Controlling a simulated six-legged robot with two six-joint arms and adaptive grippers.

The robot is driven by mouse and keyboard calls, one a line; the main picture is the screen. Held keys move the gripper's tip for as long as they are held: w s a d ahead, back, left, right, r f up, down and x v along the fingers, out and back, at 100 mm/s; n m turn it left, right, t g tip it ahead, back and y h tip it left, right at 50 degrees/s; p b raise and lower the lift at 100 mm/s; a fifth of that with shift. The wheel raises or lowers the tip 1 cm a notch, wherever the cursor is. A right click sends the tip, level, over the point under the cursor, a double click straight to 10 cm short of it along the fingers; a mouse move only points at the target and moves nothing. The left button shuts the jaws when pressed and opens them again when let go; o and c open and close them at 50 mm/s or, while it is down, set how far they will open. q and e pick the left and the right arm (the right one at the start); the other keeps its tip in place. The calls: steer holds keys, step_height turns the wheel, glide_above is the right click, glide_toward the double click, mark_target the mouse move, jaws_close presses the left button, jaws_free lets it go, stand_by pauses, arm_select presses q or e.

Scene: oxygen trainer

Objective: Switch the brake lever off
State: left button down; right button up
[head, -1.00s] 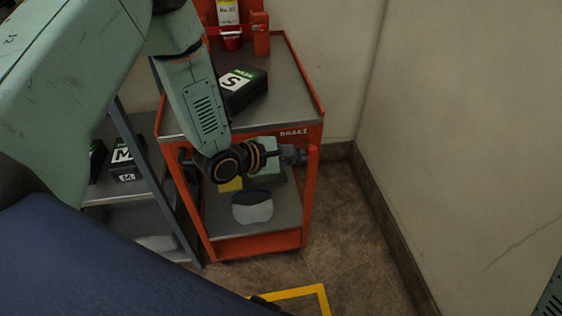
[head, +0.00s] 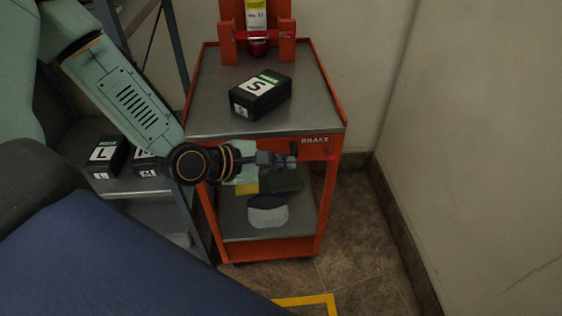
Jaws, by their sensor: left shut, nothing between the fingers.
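The brake lever (head: 330,157) shows as a small red tip below the white BRAKE label (head: 315,140) on the front right of the orange cart (head: 333,133). The rest of the lever is too small and dark to make out, so its position is unclear. My left gripper (head: 294,156) is in front of the cart, just below its top shelf and to the left of the red tip, with a small gap in the picture. Its fingers are shut and empty. My right gripper is out of view.
A black box marked S (head: 261,94) and a red cylinder in an orange holder (head: 258,46) stand on the cart's top. A grey-white item (head: 268,212) lies on its lower shelf. A shelf with black boxes (head: 104,157) is left; a wall (head: 480,130) is right.

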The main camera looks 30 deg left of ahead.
arm_select(q)
steer(key=shift+s+r, duration=0.25)
steer(key=shift+s, duration=0.1)
stand_by(0.5)
